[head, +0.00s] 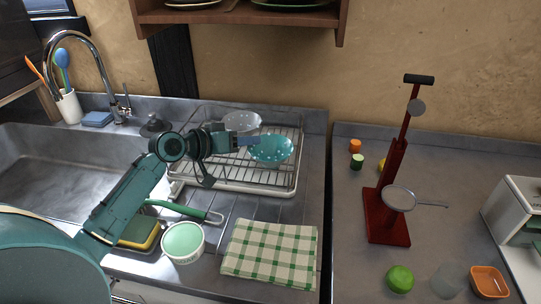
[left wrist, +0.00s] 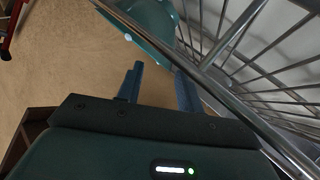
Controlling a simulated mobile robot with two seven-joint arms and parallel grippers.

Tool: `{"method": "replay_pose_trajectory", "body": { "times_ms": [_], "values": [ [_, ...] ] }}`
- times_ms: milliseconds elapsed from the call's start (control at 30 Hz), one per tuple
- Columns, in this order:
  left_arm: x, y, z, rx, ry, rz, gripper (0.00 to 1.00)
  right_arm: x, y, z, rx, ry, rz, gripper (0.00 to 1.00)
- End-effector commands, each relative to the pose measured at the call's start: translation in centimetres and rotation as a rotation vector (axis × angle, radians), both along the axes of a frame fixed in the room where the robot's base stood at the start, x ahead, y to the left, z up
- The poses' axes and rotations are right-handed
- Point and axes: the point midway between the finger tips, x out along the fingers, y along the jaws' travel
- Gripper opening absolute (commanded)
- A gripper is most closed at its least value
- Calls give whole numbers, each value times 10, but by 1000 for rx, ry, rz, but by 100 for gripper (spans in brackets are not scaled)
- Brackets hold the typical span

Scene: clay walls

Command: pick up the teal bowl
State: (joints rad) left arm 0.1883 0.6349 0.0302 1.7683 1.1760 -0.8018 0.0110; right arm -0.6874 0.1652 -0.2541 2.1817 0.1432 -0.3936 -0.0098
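The teal bowl (head: 271,150), with pale spots, rests in the wire dish rack (head: 240,189). It also shows in the left wrist view (left wrist: 152,22) at the top, beside the rack wires. My left gripper (head: 248,140) is just left of the bowl at its rim height in the head view. In the left wrist view my left gripper (left wrist: 160,82) has its two blue fingers apart with nothing between them, and the bowl lies beyond the fingertips. Whether a finger touches the bowl, I cannot tell. My right gripper is not in view.
A grey-white bowl (head: 242,122) sits behind in the rack. A white tub with mint-green inside (head: 183,240), a green-handled utensil (head: 180,208) and a checked cloth (head: 270,251) lie in front. A red stand (head: 388,200) is on the right counter. A wooden shelf (head: 240,16) hangs above.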

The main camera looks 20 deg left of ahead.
Motion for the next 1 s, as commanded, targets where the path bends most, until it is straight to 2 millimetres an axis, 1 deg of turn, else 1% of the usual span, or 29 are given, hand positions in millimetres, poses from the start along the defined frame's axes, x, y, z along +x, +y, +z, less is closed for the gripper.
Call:
{"method": "replay_pose_trajectory", "body": {
  "times_ms": [167,300,567,667,1000],
  "values": [
    [23,-8,-15,-3,1,-1,37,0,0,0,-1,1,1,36],
    [36,-15,-19,-2,-1,0,37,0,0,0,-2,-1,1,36],
    [39,-16,-21,2,1,0,37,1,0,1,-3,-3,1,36],
    [39,-16,-21,2,1,0,30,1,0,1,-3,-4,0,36],
    [38,-16,-21,1,1,0,2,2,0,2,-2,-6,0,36]
  ]
}}
